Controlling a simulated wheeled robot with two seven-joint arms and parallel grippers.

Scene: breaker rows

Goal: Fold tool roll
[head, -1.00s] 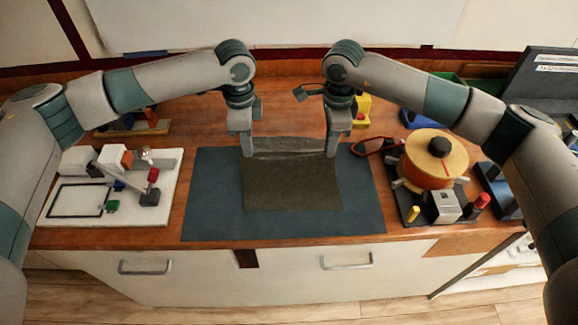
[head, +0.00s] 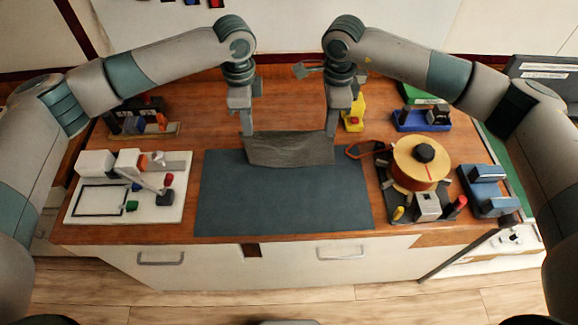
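The tool roll (head: 290,151) is a grey cloth that shows as a short, wide sheet over the far edge of the dark blue-grey mat (head: 285,205). My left gripper (head: 248,133) is at its far left corner and looks shut on it. My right gripper (head: 331,133) is at its far right corner and looks shut on it too. The cloth spans between the two grippers and seems to hang from them. Whether its lower edge touches the mat I cannot tell. The near part of the mat is bare.
A white board with a lever fixture (head: 150,186) stands left of the mat. A yellow spool (head: 421,163) on a black base stands to the right, with a red-rimmed item (head: 365,151) beside it. Blue holders (head: 487,190) are further right. A yellow block (head: 354,113) stands behind my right gripper.

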